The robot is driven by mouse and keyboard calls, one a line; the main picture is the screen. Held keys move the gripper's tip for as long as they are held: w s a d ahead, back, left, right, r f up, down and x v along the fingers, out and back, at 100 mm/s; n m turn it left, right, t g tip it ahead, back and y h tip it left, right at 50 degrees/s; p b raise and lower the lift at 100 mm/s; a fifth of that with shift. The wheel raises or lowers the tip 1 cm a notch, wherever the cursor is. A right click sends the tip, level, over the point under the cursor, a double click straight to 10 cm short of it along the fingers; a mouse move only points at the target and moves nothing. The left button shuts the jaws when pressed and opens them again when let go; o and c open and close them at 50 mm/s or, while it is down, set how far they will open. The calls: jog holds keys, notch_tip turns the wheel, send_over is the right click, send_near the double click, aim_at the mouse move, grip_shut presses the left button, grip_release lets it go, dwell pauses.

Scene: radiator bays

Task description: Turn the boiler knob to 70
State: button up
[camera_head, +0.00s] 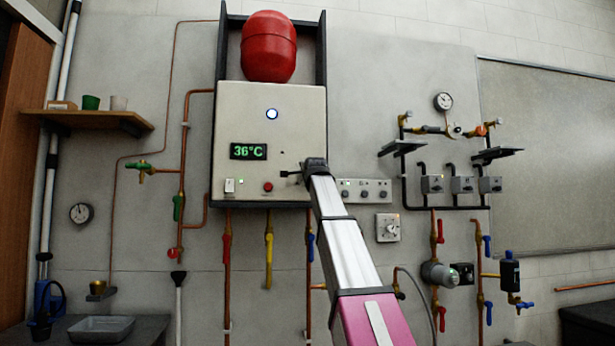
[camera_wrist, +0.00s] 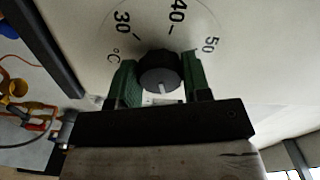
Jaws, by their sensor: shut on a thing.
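The boiler (camera_head: 238,112) is a pale box on the wall, and its green display (camera_head: 248,151) reads 36°C. The boiler knob (camera_wrist: 158,66) is a round black knob with a small white mark on its near edge in the wrist view. Around its far side, the dial face (camera_wrist: 150,22) shows 30, 40 and 50 with a °C sign; the rest of the scale is hidden. My gripper (camera_wrist: 161,80) has its green fingers on both sides of the knob and is shut on it. In the head view, my gripper (camera_head: 291,176) is at the boiler's lower right and covers the knob.
A red button (camera_head: 268,187) and a white switch (camera_head: 230,186) are left of my gripper on the boiler. A strip of small knobs (camera_head: 362,190) is close on the right. Pipes with a yellow-handled valve (camera_head: 268,262) hang below. A red tank (camera_head: 269,47) is above.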

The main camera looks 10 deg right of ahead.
jog(key=shift+f+m, duration=0.1)
jog(key=shift+m, duration=0.5)
jog(key=o, duration=0.9)
jog(key=shift+o, duration=0.2)
jog(key=s, duration=1.1)
jog(key=shift+w, duration=0.1)
